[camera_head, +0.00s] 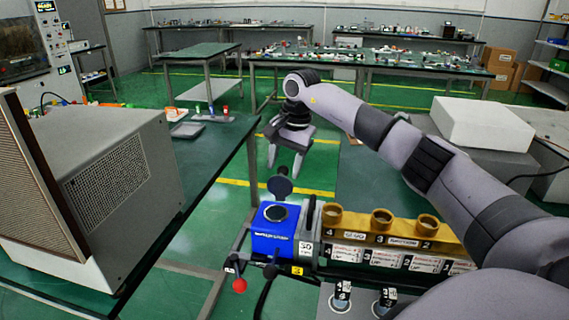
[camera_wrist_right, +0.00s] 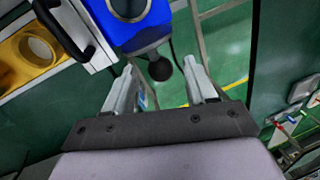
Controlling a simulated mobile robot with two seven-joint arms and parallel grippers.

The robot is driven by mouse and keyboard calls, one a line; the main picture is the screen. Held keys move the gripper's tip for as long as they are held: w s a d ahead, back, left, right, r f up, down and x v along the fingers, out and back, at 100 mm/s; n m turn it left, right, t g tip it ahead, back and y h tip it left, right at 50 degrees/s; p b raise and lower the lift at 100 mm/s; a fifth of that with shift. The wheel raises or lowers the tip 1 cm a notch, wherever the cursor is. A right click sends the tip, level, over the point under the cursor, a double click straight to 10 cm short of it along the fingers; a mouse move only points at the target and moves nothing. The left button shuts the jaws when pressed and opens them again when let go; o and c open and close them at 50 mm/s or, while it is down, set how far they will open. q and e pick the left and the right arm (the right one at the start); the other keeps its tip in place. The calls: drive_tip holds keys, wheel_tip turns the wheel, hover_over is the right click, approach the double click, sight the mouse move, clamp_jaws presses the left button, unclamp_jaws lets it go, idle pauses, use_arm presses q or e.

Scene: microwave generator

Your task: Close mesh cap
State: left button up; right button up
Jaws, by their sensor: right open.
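A blue box-shaped unit (camera_head: 275,240) stands at the front of the bench in the head view, with a round dark opening (camera_head: 276,212) on top. The cap, a dark round disc (camera_head: 280,186), stands up open at the far side of that opening. My right gripper (camera_head: 284,163) is open, pointing down just beyond and above the cap. In the right wrist view its open fingers (camera_wrist_right: 160,75) show with the dark cap (camera_wrist_right: 160,69) between their tips in the picture; whether they touch it I cannot tell. The blue unit (camera_wrist_right: 135,28) shows above. My left gripper is out of view.
A yellow-brown block with round holes (camera_head: 400,228) stands right of the blue unit. A red knob (camera_head: 239,285) juts out at its lower left. A big grey cabinet (camera_head: 110,180) stands at left. Open green floor (camera_head: 225,205) lies between.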

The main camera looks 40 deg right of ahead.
drive_tip(key=shift+f, duration=0.3)
clamp_jaws()
